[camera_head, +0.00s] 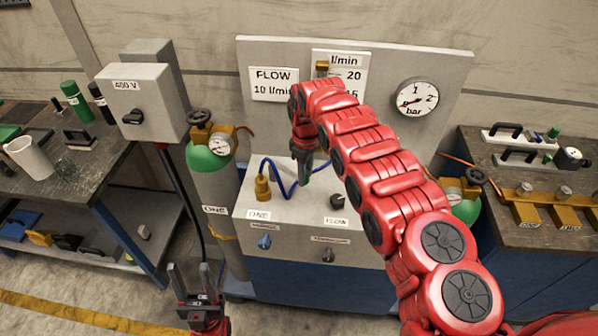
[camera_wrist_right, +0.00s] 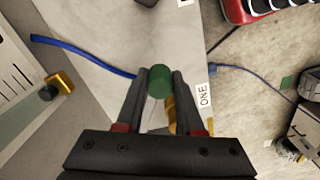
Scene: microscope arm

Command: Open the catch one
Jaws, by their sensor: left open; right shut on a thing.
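A label ONE (camera_head: 258,215) lies on the light bench top, below a brass fitting (camera_head: 262,187) with a blue hose (camera_head: 279,165). My right gripper (camera_head: 303,170) hangs over this bench, pointing down. In the right wrist view it is shut on a green round-ended piece (camera_wrist_right: 158,80), with the blue hose (camera_wrist_right: 80,52) reaching the fingers. Brass (camera_wrist_right: 170,115) shows beside one finger, and the label ONE shows to the right. I cannot tell which part is the catch. My left gripper (camera_head: 198,288) is open and empty, low at the left, pointing up.
A green-topped cylinder (camera_head: 212,180), also tagged ONE, stands left of the bench. A black knob (camera_head: 337,202) and two front levers (camera_head: 264,241) (camera_head: 328,254) are near. Cluttered tables flank both sides. My red right arm hides part of the backboard and bench.

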